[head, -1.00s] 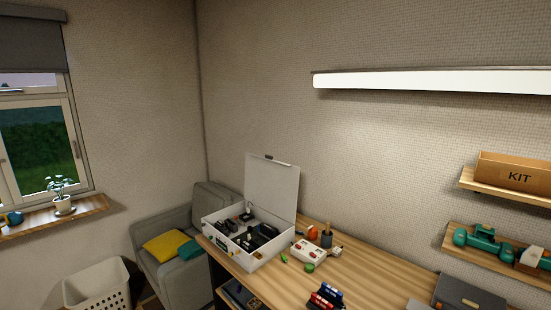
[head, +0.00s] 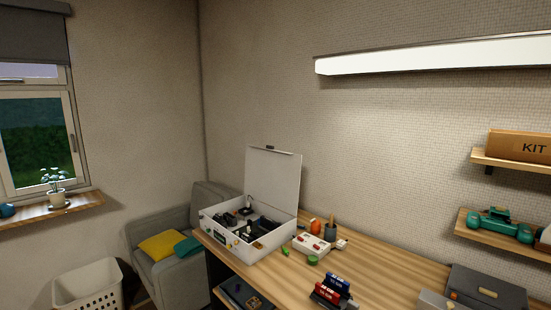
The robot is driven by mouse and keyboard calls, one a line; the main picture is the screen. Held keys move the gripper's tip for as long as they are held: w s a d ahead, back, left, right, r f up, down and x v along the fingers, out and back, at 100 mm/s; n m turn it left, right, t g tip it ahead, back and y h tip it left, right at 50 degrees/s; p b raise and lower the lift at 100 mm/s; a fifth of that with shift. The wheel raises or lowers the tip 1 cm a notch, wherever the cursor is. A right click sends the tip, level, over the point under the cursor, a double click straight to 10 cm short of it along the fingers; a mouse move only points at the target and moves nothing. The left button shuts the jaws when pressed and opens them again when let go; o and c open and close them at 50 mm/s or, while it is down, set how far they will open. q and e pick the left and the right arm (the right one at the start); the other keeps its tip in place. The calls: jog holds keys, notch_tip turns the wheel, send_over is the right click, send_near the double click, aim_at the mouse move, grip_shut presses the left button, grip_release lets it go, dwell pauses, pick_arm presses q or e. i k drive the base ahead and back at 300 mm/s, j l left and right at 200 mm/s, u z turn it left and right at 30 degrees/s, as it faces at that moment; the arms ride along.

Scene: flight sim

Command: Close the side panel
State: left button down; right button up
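A white case (head: 262,252) stands on the left end of the wooden desk. Its lid (head: 273,183) is raised upright at the back. Dark parts lie inside the case, too small to tell apart. Small coloured fittings sit on its front wall. I cannot tell which part is the side panel. Neither of my grippers is in the head view.
The desk (head: 375,280) also holds a white box with red parts (head: 311,245), a pen cup (head: 330,232), red and blue items (head: 331,290) and a grey case (head: 485,290). A grey armchair (head: 160,270) and a white basket (head: 88,290) stand left of the desk.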

aim_at(273, 177)
jog(key=i+j+z, duration=0.1)
jog(key=z, duration=0.3)
jog(key=j+z, duration=0.2)
jog(key=z, duration=0.15)
jog(key=i+j+z, duration=0.1)
jog(key=z, duration=0.3)
jog(key=j+z, duration=0.35)
jog(key=l, duration=0.1)
